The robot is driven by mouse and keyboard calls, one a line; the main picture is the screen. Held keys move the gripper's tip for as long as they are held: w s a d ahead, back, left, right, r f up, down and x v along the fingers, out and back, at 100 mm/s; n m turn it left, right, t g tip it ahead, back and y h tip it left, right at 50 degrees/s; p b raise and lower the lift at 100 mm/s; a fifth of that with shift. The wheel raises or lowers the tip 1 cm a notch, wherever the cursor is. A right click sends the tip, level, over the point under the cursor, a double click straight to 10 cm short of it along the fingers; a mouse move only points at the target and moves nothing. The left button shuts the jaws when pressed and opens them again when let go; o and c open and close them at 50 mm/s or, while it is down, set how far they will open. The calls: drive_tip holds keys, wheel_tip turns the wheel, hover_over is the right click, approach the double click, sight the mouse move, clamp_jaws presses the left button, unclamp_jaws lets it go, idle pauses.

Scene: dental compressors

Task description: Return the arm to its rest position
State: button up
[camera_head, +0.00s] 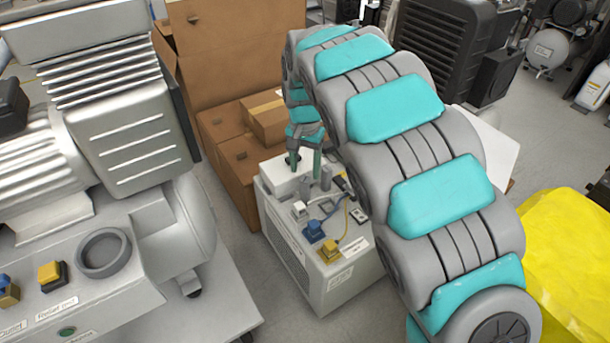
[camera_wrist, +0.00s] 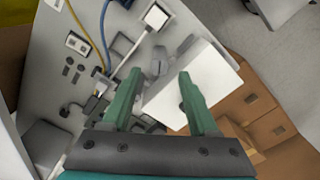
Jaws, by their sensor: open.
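My grey and teal arm arches across the right half of the head view and bends down to the far side of a white box-shaped unit (camera_head: 318,268). My gripper (camera_head: 305,165) is above the back part of that unit's top. In the wrist view my gripper (camera_wrist: 155,95) shows two green fingers spread apart with nothing held between them. The unit's top panel (camera_wrist: 85,25) lies beyond the fingers, with a white block (camera_wrist: 195,80) behind and between them. I cannot tell whether the fingertips touch anything.
A large compressor (camera_head: 120,110) on a pale base fills the left. Cardboard boxes (camera_head: 235,165) stand behind the white unit. A yellow covered object (camera_head: 570,265) is at the right, and a black finned machine (camera_head: 450,45) stands behind my arm. Blue and yellow plugs (camera_head: 318,232) sit on the unit.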

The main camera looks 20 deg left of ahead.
idle(0.4)
drive_tip(key=s+d+r+p, duration=0.1)
drive_tip(key=s+d+r, duration=0.3)
drive_tip(key=d, duration=0.4)
drive_tip(key=s+d+r+p, duration=0.1)
drive_tip(key=s+d+r, duration=0.25)
drive_tip(key=d, duration=0.35)
drive_tip(key=s+d+r+p, duration=0.2)
drive_tip(key=s+d+r, duration=0.15)
drive_tip(key=d, duration=0.45)
drive_tip(key=s+d+p, duration=0.1)
drive_tip(key=s+d, duration=0.2)
drive_tip(key=s, duration=0.4)
drive_tip(key=s+d+r+g+p, duration=0.1)
drive_tip(key=s+d, duration=0.2)
drive_tip(key=s, duration=0.5)
drive_tip(key=s+d+r+n, duration=0.1)
drive_tip(key=s+d, duration=0.3)
drive_tip(key=s, duration=0.4)
drive_tip(key=shift+s+r+g+p, duration=0.2)
drive_tip(key=shift+s+g+p, duration=0.05)
drive_tip(key=shift+g+p, duration=0.15)
